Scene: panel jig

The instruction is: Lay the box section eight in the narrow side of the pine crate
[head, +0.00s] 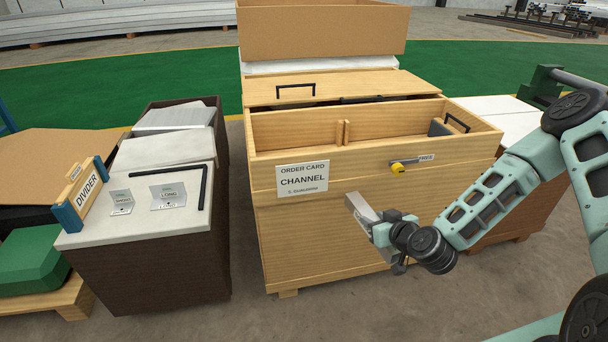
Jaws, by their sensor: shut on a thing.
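The pine crate (330,234) stands open in the middle of the head view. An upright divider (346,132) splits its opening into left and right compartments. A dark grey piece (438,128) shows at the right end of the right compartment. My gripper (378,226) is shut on a grey metal box section (362,210). It holds it tilted in front of the crate's front face, below the rim. Any size mark on it is unreadable.
An order card (302,180) reading CHANNEL and a yellow knob (398,168) beside a FREE label are on the crate front. A pine lid (340,86) with a black handle lies behind the opening. A dark cabinet (150,260) at left bears brackets and a DIVIDER stand (84,195).

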